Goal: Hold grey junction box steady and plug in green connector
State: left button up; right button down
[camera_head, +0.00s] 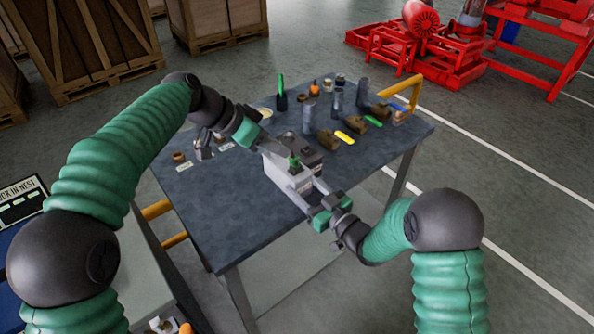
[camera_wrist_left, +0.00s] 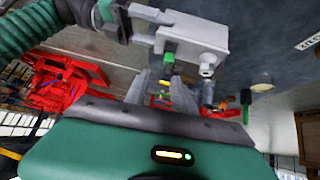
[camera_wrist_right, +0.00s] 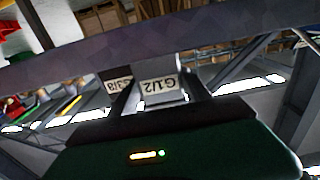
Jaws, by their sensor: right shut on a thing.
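The grey junction box (camera_head: 288,172) is near the front edge of the dark table; it also shows in the left wrist view (camera_wrist_left: 208,36). A green connector (camera_head: 294,161) is at the box, and it also shows in the left wrist view (camera_wrist_left: 168,57). How deeply it is seated cannot be told. My right gripper (camera_head: 312,188) is shut on the box from the front right. My left gripper (camera_head: 275,144) is just behind the box; in the left wrist view its fingers (camera_wrist_left: 160,92) are apart, empty, with the connector beyond their tips.
Brown fittings (camera_head: 326,139) with coloured handles stand on the right of the table (camera_head: 215,205). A green upright tool (camera_head: 281,92) stands at the back. A yellow rail (camera_head: 400,86) borders the right edge. The table's front left is clear.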

aim_at(292, 157)
pick_arm(q)
jog(key=shift+n+t+h, duration=0.5)
jog(key=shift+t+h, duration=0.2)
jog(key=w+d+f, duration=0.1)
jog(key=f, duration=0.1)
jog(key=w+d+f, duration=0.1)
jog(key=f, duration=0.1)
jog(key=w+d+f, duration=0.1)
jog(key=d+f, duration=0.1)
jog(key=shift+w+f, duration=0.2)
jog(key=shift+w, duration=0.2)
jog(key=shift+c, duration=0.3)
grip_shut()
dwell(1.2)
jog(key=shift+a+r, duration=0.2)
jog(key=shift+r, duration=0.7)
jog(key=shift+a+r, duration=0.15)
jog(key=shift+r, duration=0.7)
